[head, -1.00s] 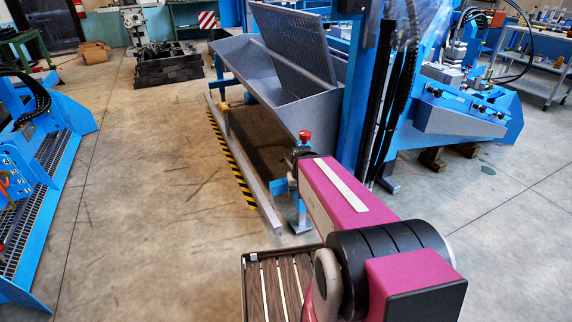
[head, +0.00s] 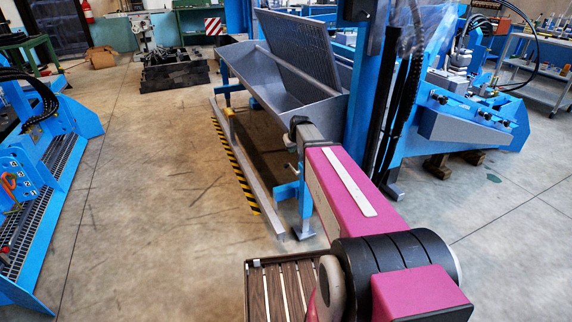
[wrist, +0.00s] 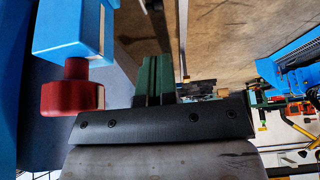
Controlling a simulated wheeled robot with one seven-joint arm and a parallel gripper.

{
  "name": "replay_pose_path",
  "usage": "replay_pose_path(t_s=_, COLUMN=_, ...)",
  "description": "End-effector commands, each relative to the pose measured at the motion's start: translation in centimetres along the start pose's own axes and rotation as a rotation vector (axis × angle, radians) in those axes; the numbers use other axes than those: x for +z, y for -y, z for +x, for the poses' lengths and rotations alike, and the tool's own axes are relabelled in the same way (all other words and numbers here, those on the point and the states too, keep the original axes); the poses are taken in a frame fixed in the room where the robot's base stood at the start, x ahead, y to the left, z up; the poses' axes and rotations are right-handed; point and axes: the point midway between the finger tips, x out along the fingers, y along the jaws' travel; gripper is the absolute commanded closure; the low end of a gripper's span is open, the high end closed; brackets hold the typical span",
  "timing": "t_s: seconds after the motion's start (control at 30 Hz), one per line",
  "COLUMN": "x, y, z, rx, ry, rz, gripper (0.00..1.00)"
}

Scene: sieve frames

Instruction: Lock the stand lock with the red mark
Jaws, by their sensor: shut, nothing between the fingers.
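In the wrist view a red round knob (wrist: 72,95) is attached to the end of a blue block (wrist: 70,35), at the left of the picture. This red part is the only red mark I see near my gripper. My gripper (wrist: 153,65) shows as dark green fingers, shut and empty, to the right of the red knob and apart from it. In the head view my arm hides the red knob and my fingers. A small metal lever (head: 291,171) and a blue bracket (head: 286,191) show just left of my arm. I cannot tell whether the lock is locked.
A grey trough (head: 290,90) stands behind my arm, with a blue post (head: 358,130) close on the right. A low rail (head: 250,170) with yellow-black stripes runs along the floor. The floor to the left is open, up to a blue machine (head: 40,200).

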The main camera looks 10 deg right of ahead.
Motion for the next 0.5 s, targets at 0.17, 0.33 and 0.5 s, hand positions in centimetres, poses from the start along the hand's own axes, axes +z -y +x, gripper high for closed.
replay_pose_path(t_s=0.17, x=-0.1, y=0.0, z=0.0, rx=0.000, ry=-0.002, rz=-0.001, gripper=1.00)
replay_pose_path(t_s=0.33, x=-0.1, y=0.0, z=0.1, rx=0.000, ry=-0.001, rz=0.000, gripper=1.00)
replay_pose_path(t_s=0.5, x=-0.2, y=-0.1, z=1.3, rx=0.000, ry=-0.001, rz=0.000, gripper=1.00)
